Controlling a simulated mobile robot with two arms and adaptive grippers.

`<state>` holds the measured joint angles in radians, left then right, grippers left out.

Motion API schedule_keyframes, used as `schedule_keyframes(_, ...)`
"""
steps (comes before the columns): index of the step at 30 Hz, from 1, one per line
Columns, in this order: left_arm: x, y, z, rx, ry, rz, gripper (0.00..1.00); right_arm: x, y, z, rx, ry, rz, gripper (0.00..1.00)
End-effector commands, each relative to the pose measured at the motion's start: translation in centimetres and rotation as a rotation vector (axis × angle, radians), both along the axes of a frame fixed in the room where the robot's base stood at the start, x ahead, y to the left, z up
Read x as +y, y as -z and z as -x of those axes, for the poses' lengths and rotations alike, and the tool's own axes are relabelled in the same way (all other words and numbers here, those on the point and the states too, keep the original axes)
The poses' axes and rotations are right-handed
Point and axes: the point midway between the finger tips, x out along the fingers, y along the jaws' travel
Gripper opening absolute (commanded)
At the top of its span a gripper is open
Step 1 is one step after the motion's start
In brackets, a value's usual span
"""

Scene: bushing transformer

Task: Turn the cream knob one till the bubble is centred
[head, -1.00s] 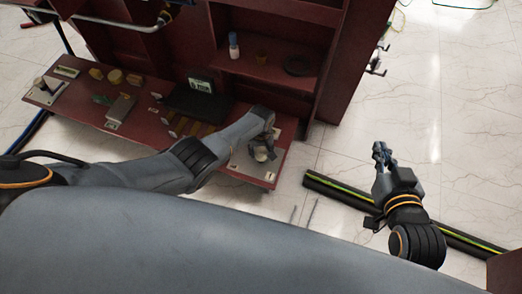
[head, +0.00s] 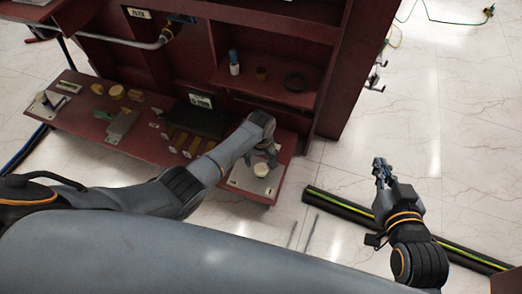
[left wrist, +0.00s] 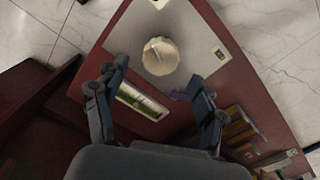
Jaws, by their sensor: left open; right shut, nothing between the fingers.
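The cream knob (head: 261,170) sits on a pale plate (head: 242,180) at the right end of the dark red bench. In the left wrist view the round knob (left wrist: 160,56) has a lighter raised bar on top. A level vial with yellow-green liquid (left wrist: 143,102) lies just below the knob's plate; its bubble is too small to place surely. My left gripper (head: 262,158) is open above the plate; in the wrist view its fingers (left wrist: 155,100) are apart, either side of the vial, with the knob beyond the fingertips, untouched. My right gripper (head: 379,165) is shut and empty over the floor.
Yellow-brown blocks (head: 178,138) and a black box with a sign (head: 195,118) stand left of the knob on the bench. A shelf (head: 270,90) behind holds a blue-and-white bottle (head: 234,62) and a dark ring. A black-green striped bar (head: 340,207) lies on the floor.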

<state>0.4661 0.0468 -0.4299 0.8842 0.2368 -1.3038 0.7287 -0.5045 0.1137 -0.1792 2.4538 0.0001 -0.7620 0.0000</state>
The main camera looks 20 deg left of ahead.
Motion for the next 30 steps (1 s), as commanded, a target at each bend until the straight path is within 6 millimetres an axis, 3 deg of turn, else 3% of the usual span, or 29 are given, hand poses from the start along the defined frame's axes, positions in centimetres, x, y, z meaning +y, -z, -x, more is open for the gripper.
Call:
schedule_keyframes(6, 0.1, -3.9, 0.0, -0.003, 0.000, 0.000, 0.71, 0.0, 0.0, 0.0, 0.000, 0.000, 0.000, 0.00)
schedule_keyframes(12, 0.0, -6.4, 0.0, -0.001, 0.001, 0.000, 0.71, 0.0, 0.0, 0.0, 0.000, 0.000, 0.000, 0.00)
schedule_keyframes(30, 0.0, -7.1, 0.1, 0.000, 0.000, -0.001, 0.71, 0.0, 0.0, 0.0, 0.001, 0.000, 0.000, 0.00)
